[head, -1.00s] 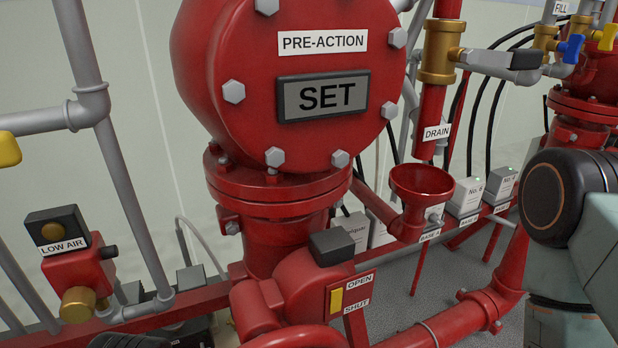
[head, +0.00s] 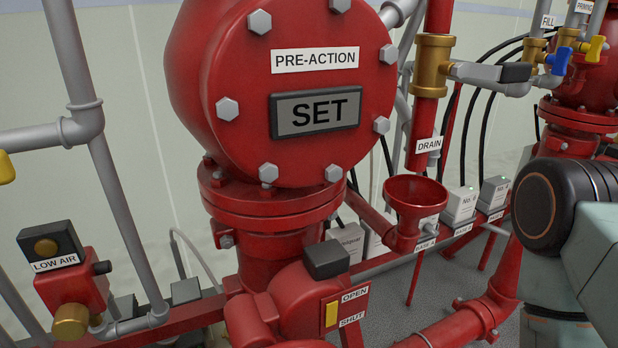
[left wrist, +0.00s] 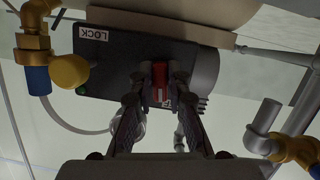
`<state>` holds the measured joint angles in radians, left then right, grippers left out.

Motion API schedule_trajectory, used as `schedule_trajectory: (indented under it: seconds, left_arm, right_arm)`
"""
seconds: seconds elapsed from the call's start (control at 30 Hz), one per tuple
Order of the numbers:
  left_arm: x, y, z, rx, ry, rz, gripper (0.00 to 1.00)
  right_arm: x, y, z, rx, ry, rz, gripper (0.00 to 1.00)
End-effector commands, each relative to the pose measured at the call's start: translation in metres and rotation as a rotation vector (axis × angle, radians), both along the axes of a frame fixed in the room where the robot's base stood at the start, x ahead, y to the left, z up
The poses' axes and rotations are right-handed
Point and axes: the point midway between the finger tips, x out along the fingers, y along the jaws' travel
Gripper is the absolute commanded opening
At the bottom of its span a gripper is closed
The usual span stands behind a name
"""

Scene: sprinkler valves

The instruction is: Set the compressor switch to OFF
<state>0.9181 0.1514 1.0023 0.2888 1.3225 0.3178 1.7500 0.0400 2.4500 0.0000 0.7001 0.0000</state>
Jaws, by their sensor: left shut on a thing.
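In the left wrist view, my left gripper (left wrist: 157,84) is shut on a small red handle (left wrist: 160,74). The handle sits on the face of a dark box (left wrist: 112,68). A second small label beside the handle is mostly hidden by a finger. I cannot read OFF or the handle's setting, nor tell for sure that this is the compressor switch. The left gripper is outside the head view. My right arm shows at the right there, with its gripper out of sight.
In the head view, a red PRE-ACTION valve (head: 290,165) showing SET fills the middle. A LOW AIR unit (head: 66,280) is at the lower left, and a red drain funnel (head: 415,200) at the right. In the wrist view, brass and blue fittings (left wrist: 38,79) flank the box.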

Motion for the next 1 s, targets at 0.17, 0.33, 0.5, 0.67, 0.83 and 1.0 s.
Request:
schedule_trajectory:
  seconds: [0.17,0.33,0.5,0.67,0.83,1.0]
  left_arm:
    - [0.002,0.002,0.002,-0.102,-0.069,0.002,0.0]
    - [0.002,0.001,0.003,-0.116,-0.075,0.002,0.0]
    - [0.002,0.002,0.003,-0.132,-0.084,0.001,0.0]
    - [0.002,0.002,0.002,-0.257,-0.155,0.0,0.0]
    - [0.002,0.002,0.002,-0.364,-0.215,0.001,0.0]
    - [0.003,0.001,0.003,-0.38,-0.221,0.001,0.0]
  right_arm:
    - [0.0,0.0,-0.002,0.0,0.0,0.0,0.4]
    - [0.0,0.0,-0.002,0.0,0.0,0.0,0.4]
    - [0.0,0.0,-0.002,0.0,0.0,0.0,0.4]
    - [0.0,0.0,-0.007,0.0,0.0,0.0,0.4]
    - [0.0,0.0,-0.011,0.0,0.0,0.0,0.4]
    - [0.0,0.0,-0.01,0.0,0.0,0.0,0.4]
